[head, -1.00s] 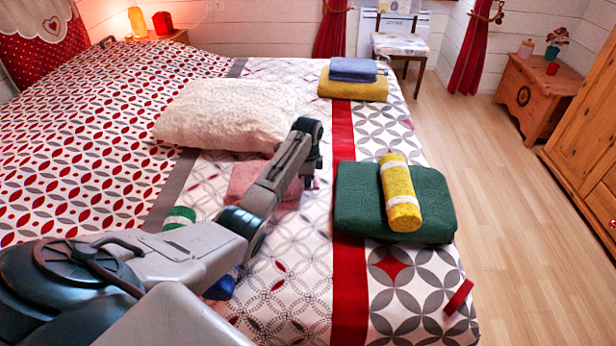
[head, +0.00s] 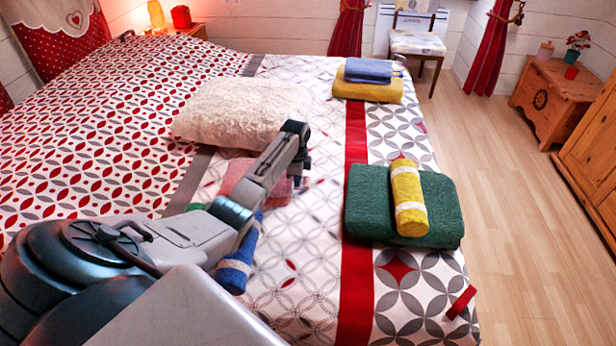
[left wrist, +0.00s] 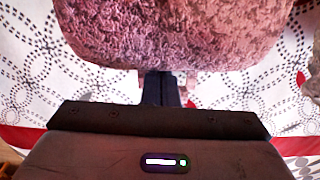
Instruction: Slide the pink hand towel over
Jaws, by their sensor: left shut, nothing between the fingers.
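The pink hand towel (head: 236,172) lies folded on the bed, just in front of the cream pillow; my left arm hides part of it. In the left wrist view the towel (left wrist: 180,30) fills the top middle. My left gripper (head: 303,166) is low over the bed at the towel's right side. Its fingers (left wrist: 168,88) are shut and empty, with their tips at the towel's near edge; they look to be against it, though the contact itself is hidden. My right gripper is not in view.
A blue rolled towel (head: 238,264) lies beside my left forearm. The cream pillow (head: 243,112) is behind the pink towel. A green folded towel (head: 442,212) carries a yellow roll (head: 408,198) at the right. Bare patterned bedspread (head: 300,262) lies between.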

